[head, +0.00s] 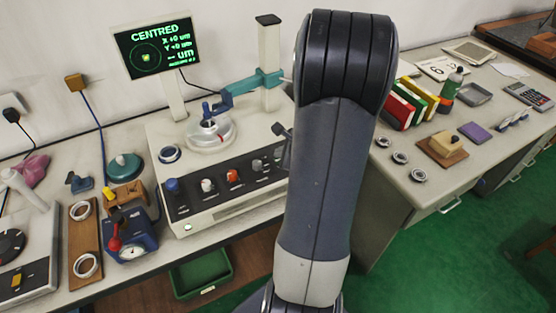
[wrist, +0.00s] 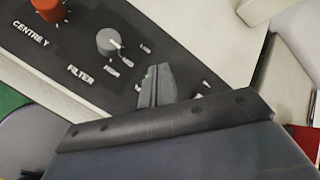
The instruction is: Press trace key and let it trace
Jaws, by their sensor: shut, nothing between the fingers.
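The roundness machine (head: 215,125) stands on the bench with a ring (head: 209,133) on its turntable. Its screen (head: 156,47) reads CENTRED, X +0 um, Y +0 um, with dashes before a larger "um". The machine's front panel (head: 228,185) carries a row of knobs; it also fills the upper left of the wrist view (wrist: 70,60). My gripper (wrist: 155,80) is shut and empty, its fingertips over the panel just right of the grey FILTER knob (wrist: 108,41). The trace key is not clearly visible; the fingers cover that area. I cannot tell whether the tips touch.
The orange CENTRE Y knob (wrist: 48,8) is farther left. On the left bench are a wooden ring holder (head: 85,240) and a blue dial gauge (head: 130,240). The right bench holds several rings (head: 400,158) and books (head: 410,100). My arm hides the middle.

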